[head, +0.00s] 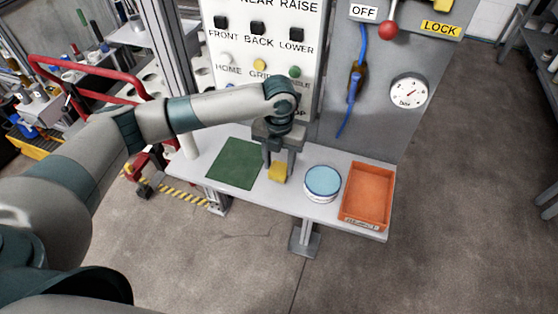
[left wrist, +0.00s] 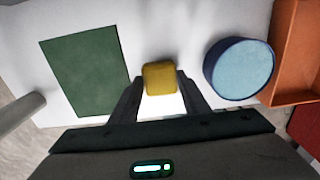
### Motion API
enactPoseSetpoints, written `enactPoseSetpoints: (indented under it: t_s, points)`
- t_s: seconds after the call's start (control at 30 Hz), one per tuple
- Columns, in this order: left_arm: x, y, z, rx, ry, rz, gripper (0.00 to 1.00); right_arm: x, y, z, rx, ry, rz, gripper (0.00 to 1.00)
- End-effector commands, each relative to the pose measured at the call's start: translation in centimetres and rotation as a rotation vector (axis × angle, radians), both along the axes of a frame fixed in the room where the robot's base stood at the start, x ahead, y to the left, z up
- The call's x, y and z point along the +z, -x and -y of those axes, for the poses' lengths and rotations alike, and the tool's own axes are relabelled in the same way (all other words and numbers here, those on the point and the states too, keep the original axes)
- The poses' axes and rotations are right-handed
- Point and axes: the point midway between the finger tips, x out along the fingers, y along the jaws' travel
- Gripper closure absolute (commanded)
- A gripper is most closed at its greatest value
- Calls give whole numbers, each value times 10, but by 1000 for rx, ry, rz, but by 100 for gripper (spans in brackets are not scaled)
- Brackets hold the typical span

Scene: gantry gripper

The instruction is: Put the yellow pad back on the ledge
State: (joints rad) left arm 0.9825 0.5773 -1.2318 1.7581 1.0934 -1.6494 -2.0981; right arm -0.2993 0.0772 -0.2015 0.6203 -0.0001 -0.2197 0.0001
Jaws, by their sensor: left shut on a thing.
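The yellow pad (head: 278,172) is a small block between the fingertips of my left gripper (head: 280,165). The gripper points down over the pale ledge (head: 310,210) and is shut on the pad. In the left wrist view the yellow pad (left wrist: 159,78) sits between the two dark fingers of the left gripper (left wrist: 160,88). The pad is over the strip between the green mat and the blue-topped round tin. I cannot tell whether the pad touches the ledge. My right gripper is not in view.
A green mat (head: 236,163) lies left of the pad. A blue-topped round tin (head: 322,183) and an orange tray (head: 368,193) stand to its right. A panel with buttons (head: 262,50), a red-knobbed lever (head: 387,30) and a gauge (head: 409,91) rises behind the ledge.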

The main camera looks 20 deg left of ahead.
Motion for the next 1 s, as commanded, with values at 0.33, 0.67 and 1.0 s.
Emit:
enactPoseSetpoints:
  t_s: [0.33, 0.67, 1.0]
  points:
    - [-3, 0, 0, -1, 0, 0, 82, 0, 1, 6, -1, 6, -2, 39]
    - [-5, 0, 0, -1, 0, 0, 39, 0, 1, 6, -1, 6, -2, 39]
    - [2, -1, 0, 0, 1, 3, 39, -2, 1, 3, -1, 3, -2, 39]
